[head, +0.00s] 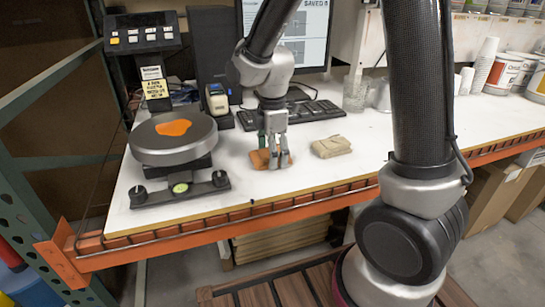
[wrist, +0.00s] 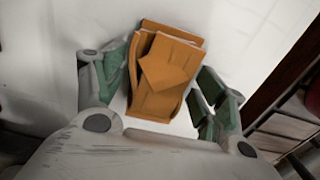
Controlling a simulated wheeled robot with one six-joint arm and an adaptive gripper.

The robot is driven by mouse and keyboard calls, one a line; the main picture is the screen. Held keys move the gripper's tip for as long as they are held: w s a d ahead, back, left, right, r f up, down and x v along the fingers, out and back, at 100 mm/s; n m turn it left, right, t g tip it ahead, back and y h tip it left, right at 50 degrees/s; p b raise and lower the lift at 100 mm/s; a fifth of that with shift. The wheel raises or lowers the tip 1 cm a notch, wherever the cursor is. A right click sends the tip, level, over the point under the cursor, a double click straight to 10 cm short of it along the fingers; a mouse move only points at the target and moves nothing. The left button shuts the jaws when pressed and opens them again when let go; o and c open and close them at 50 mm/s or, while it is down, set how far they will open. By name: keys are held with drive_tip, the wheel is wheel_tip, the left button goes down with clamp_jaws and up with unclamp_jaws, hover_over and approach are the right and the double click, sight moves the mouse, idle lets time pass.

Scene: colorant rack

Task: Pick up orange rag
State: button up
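The orange rag (head: 260,159) lies folded on the white table, just right of the scale. In the wrist view the rag (wrist: 165,75) fills the space between my fingers. My gripper (head: 275,162) is over the rag, pointing down, with its fingertips low near the table. In the wrist view my gripper (wrist: 165,95) has its green-padded fingers apart, one on each side of the rag. A strip of white shows between the rag and the right finger. The head view hides part of the rag behind the fingers.
A beige folded cloth (head: 331,147) lies right of my gripper. A round scale (head: 173,138) with an orange patch on its plate stands to the left. A keyboard (head: 291,114) and a label printer (head: 217,104) are behind. The table's orange front beam (head: 230,215) runs along the near edge.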

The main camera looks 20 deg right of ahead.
drive_tip(key=c, duration=0.6)
drive_tip(key=shift+o, duration=0.2)
wheel_tip(320, 180, up, 10)
drive_tip(key=shift+r, duration=0.1)
drive_tip(key=shift+o, duration=0.8)
drive_tip(key=shift+c, duration=0.7)
